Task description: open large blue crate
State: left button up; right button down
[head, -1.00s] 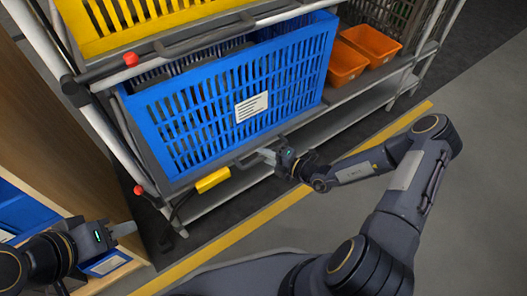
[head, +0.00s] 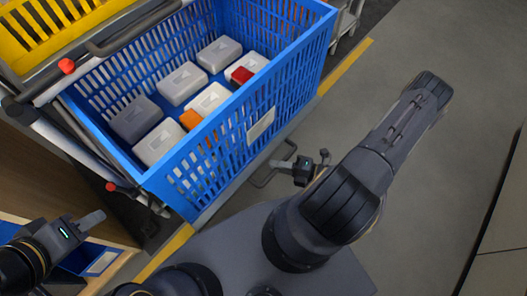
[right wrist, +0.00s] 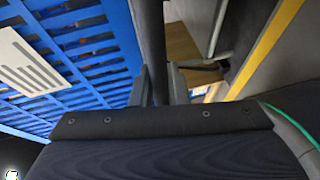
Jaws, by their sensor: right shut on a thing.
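The large blue crate (head: 262,97) is slid out from the rack and its open top shows in the head view. My right gripper (head: 285,165) is shut on the dark handle bar (head: 261,182) below the crate's front. In the right wrist view the bar (right wrist: 153,45) runs between the fingers, beside the blue slatted wall (right wrist: 85,45). My left gripper (head: 88,222) is at lower left, apart from the crate; its jaw opening is unclear.
A yellow crate (head: 30,38) sits on the shelf above, at upper left. Rack bars with red end knobs (head: 67,66) stand close to the crate's left side. A wooden cabinet (head: 45,185) is at lower left. Grey floor (head: 450,130) is clear on the right.

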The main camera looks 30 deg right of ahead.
jog(key=shift+s+d, duration=0.35)
jog(key=shift+s, duration=0.5)
jog(key=shift+s+d, duration=0.35)
jog(key=shift+s, duration=0.5)
jog(key=c, duration=1.4)
grip_release()
jog(key=shift+s, duration=0.1)
jog(key=p+v, duration=0.1)
jog(key=v, duration=0.6)
jog(key=shift+s+d+p, duration=0.2)
jog(key=shift+d+p, duration=0.1)
jog(key=shift+r, duration=0.15)
